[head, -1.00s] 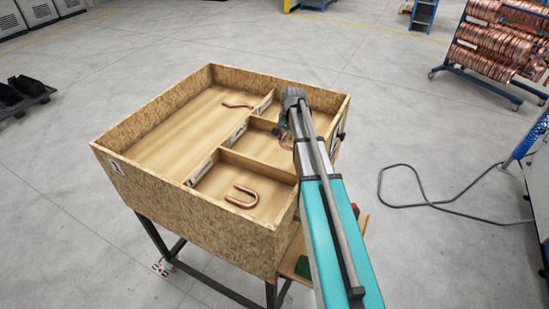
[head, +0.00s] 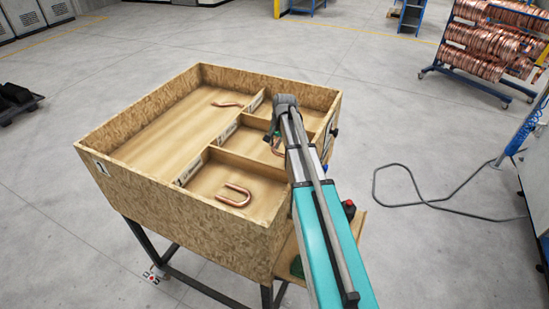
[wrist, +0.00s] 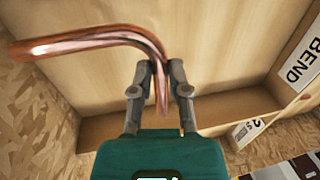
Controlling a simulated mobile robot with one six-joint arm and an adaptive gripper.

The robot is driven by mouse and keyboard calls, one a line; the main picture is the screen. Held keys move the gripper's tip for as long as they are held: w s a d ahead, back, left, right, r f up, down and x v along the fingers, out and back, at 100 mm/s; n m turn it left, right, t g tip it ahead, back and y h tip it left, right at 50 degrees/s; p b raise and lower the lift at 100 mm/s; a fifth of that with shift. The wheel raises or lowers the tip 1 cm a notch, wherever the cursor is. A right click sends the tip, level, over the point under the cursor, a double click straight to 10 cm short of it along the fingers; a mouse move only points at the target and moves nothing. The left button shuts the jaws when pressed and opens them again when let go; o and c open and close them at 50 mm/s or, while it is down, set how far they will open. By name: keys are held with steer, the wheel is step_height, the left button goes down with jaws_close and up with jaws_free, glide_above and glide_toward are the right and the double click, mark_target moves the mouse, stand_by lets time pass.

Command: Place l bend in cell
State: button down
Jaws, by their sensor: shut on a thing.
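My gripper (wrist: 161,70) is shut on one leg of a copper L bend (wrist: 90,42) in the wrist view. The bend's other leg reaches out to the left, and wood panels show behind it. In the head view my gripper (head: 276,132) is over the middle right-hand cell of the wooden box (head: 180,222), largely hidden by my arm. A bit of the held bend (head: 277,146) shows there. Whether it touches the cell floor, I cannot tell. A label reading "BEND" (wrist: 301,62) shows at the right of the wrist view.
A copper U bend (head: 233,195) lies in the near right cell. Another bent copper tube (head: 227,104) lies in the large left compartment. Low dividers (head: 249,163) and the taller outer walls surround the cells. A hose (head: 420,200) lies on the floor at right.

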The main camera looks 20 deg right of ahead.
mark_target(274, 157)
steer(key=shift+f, duration=0.55)
steer(key=shift+f+b, duration=0.1)
steer(key=shift+b, duration=0.25)
step_height(274, 157, down, 4)
steer(key=b, duration=0.3)
steer(key=shift+r+b, duration=0.2)
steer(key=shift+b, duration=0.1)
steer(key=c, duration=0.6)
jaws_free()
steer(key=shift+r, duration=0.1)
steer(key=r+p, duration=0.4)
steer(key=s+d+r+p, duration=0.1)
steer(key=r+p, duration=0.2)
steer(key=p, duration=0.1)
steer(key=r+p, duration=0.4)
steer(key=shift+s+d+r, duration=0.3)
steer(key=shift+r, duration=0.05)
